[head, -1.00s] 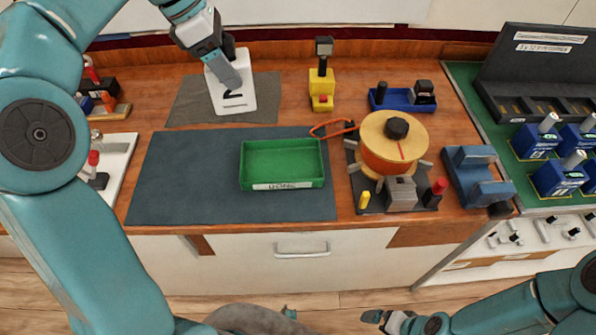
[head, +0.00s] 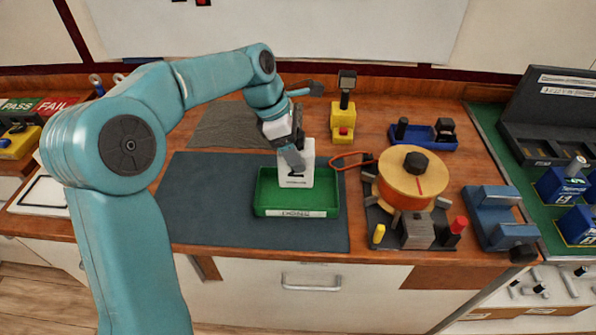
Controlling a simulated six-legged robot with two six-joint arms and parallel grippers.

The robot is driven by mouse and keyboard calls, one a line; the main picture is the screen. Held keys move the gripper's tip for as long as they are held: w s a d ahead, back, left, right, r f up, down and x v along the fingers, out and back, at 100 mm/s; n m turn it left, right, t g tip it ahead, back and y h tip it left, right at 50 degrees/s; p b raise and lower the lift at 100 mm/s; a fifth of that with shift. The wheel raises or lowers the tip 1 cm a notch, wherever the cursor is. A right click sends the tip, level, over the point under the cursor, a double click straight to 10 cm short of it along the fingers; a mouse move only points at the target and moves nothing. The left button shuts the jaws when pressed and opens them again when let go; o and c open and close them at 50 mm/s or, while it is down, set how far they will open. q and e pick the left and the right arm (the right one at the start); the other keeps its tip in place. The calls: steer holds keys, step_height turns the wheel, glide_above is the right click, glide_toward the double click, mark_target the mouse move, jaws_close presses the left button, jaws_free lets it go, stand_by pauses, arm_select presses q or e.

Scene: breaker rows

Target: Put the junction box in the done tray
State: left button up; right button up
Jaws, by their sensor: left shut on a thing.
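The junction box (head: 306,166) is a white block with a dark "2" marking. It stands upright at the green done tray (head: 297,213), its lower part over the tray's inside. I cannot tell whether it touches the tray floor. My left gripper (head: 294,156) is shut on the box from above and covers its upper left part. The tray has a white label on its front wall and lies on the dark mat. My right gripper is not in view.
The dark mat (head: 205,208) is bare left of the tray. An orange cable loop (head: 352,160) and a spool stand (head: 412,178) are close on the right. A yellow device (head: 343,120) stands behind. A grey cloth (head: 225,125) lies bare at the back.

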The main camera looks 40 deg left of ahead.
arm_select(q)
step_height(320, 180, down, 6)
stand_by(0.4)
steer(key=shift+s, duration=0.1)
steer(key=shift+d+f, duration=0.1)
steer(key=o, duration=1.6)
steer(key=shift+f, duration=0.1)
steer(key=shift+c, duration=0.2)
steer(key=v, duration=1.2)
steer(key=shift+r+p, duration=0.25)
steer(key=shift+p, duration=0.05)
steer(key=shift+f, duration=0.1)
